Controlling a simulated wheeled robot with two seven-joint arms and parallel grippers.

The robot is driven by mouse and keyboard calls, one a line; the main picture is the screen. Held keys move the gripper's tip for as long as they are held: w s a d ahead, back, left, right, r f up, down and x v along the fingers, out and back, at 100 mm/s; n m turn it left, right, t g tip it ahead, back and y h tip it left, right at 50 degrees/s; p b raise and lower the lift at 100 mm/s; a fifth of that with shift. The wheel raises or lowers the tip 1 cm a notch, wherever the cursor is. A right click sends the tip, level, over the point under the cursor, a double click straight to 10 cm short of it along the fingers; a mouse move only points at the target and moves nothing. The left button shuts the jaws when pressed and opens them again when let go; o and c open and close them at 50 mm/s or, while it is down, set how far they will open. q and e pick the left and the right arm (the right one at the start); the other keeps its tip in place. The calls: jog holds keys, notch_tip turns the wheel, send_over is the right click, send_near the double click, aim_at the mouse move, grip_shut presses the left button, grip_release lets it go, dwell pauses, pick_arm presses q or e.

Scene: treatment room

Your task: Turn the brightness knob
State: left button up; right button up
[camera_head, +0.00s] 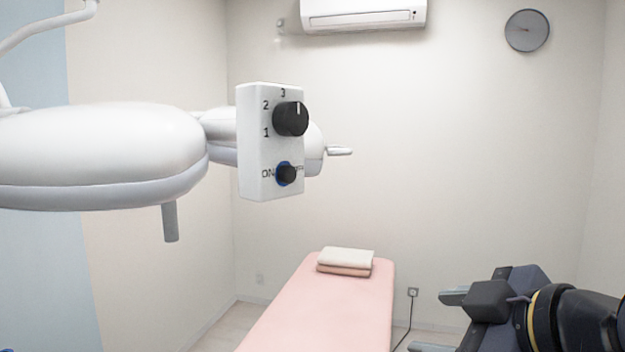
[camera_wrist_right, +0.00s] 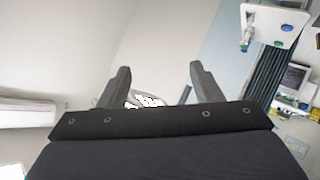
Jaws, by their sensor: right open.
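The brightness knob (camera_head: 290,119) is a large black dial on a white control box (camera_head: 256,150) in the head view, left of centre. The numbers 1, 2 and 3 stand around it, and its white mark points up, close to the 3. A smaller black knob (camera_head: 287,174) with a blue ring and ON lettering sits below it. My right gripper (camera_head: 428,322) is at the lower right of the head view, open and empty, well below and right of the box. Its two dark fingers stand apart in the right wrist view (camera_wrist_right: 158,72). My left gripper does not show.
The box is on the end of a white lamp head (camera_head: 95,150) on an overhead arm. A pink treatment bed (camera_head: 325,310) with folded towels (camera_head: 345,262) is below. The air between my right gripper and the box looks clear. A wall panel (camera_wrist_right: 270,25) shows in the wrist view.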

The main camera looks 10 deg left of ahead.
jog(key=a+r+n+y, duration=0.4)
jog(key=a+r+n, duration=0.25)
jog(key=r, duration=0.55)
jog(key=n+g+y+p, duration=0.1)
jog(key=n+y+p, duration=0.1)
jog(key=n+y, duration=0.2)
send_near(298, 119)
jog(key=a, duration=0.2)
jog(key=shift+m, duration=0.25)
jog(key=p+x, duration=0.1)
jog(key=x, duration=0.2)
jog(key=w+p+x, duration=0.1)
jog(key=x, duration=0.2)
jog(key=shift+d+r+p, duration=0.15)
jog(key=shift+p, duration=0.25)
jog(key=shift+w+a, duration=0.1)
jog(key=shift+a, duration=0.15)
jog(key=c, duration=1)
